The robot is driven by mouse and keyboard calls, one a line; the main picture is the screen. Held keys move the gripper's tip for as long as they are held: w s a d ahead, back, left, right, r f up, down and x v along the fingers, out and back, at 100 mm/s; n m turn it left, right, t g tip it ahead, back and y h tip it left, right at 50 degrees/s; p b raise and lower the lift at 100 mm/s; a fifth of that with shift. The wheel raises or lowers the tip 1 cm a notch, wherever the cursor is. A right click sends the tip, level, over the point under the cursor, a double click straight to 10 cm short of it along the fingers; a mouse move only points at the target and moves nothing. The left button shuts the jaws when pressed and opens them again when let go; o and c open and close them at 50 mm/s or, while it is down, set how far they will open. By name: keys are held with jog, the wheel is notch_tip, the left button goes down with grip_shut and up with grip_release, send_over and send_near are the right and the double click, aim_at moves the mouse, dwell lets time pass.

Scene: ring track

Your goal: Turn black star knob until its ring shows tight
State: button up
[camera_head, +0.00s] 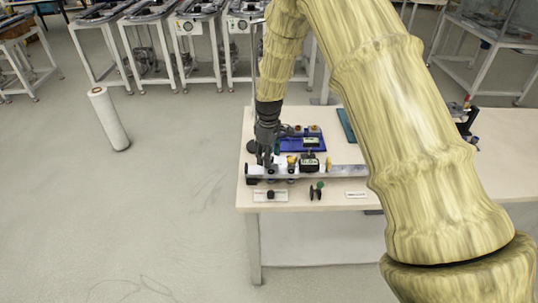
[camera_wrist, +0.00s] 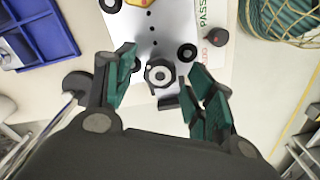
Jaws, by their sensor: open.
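A black knob (camera_wrist: 160,73) with lobed edges and a pale round centre sits on a white plate (camera_wrist: 152,28) in the wrist view. It looks like the star knob. No ring colour or tight mark can be read on it. My gripper (camera_wrist: 162,63) is open, with its green-padded fingers on either side of the knob and a gap on each side. In the head view my gripper (camera_head: 267,160) points down at the left end of a pale rail (camera_head: 345,171) on the table; the knob cannot be made out there.
A blue tray (camera_wrist: 38,32) lies at upper left in the wrist view. A dark red-topped knob (camera_wrist: 216,36) stands near a printed PASS card. The table (camera_head: 325,199) has clear room at front right.

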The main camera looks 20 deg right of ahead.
jog(key=c, duration=1)
